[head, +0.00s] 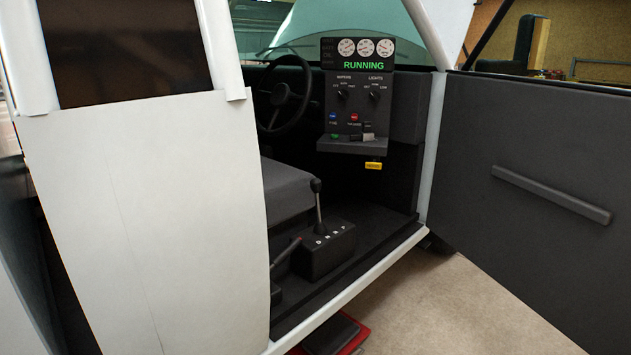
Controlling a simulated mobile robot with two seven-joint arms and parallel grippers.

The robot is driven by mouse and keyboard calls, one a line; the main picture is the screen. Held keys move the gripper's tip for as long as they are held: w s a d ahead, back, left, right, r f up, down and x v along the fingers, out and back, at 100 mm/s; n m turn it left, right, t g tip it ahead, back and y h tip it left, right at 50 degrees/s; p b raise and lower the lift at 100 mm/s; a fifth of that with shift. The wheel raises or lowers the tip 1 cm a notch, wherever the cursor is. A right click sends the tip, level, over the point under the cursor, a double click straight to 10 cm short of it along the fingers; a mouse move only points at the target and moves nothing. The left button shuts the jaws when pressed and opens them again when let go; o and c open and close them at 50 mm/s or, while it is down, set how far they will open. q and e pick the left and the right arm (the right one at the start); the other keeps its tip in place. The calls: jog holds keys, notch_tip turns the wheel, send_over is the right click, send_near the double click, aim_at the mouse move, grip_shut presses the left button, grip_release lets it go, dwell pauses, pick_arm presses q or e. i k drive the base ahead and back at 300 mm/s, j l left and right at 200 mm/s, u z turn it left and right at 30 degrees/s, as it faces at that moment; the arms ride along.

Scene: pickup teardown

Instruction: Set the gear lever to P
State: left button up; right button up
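The gear lever (319,208) is a thin metal rod with a dark knob. It rises from a black gear box (328,254) on the cab floor, seen through the open doorway. The lever stands nearly upright and leans slightly left at the top. A row of small white letters is on the box's face; they are too small to read surely, and I cannot tell which one the lever is set to. Neither of my grippers is in view.
A handbrake-like lever (286,252) with a reddish tip is left of the gear box. The seat (287,190), steering wheel (283,95) and dash panel (358,100) reading RUNNING are behind. The open door (545,165) is at right; the white body panel (150,210) blocks the left.

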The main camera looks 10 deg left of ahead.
aim_at(319, 227)
jog(key=i+l+u, duration=0.35)
jog(key=i+l, duration=0.15)
jog(key=i, duration=0.3)
jog(key=i+l+u, duration=0.3)
jog(key=i+l, duration=0.35)
jog(key=i, duration=0.1)
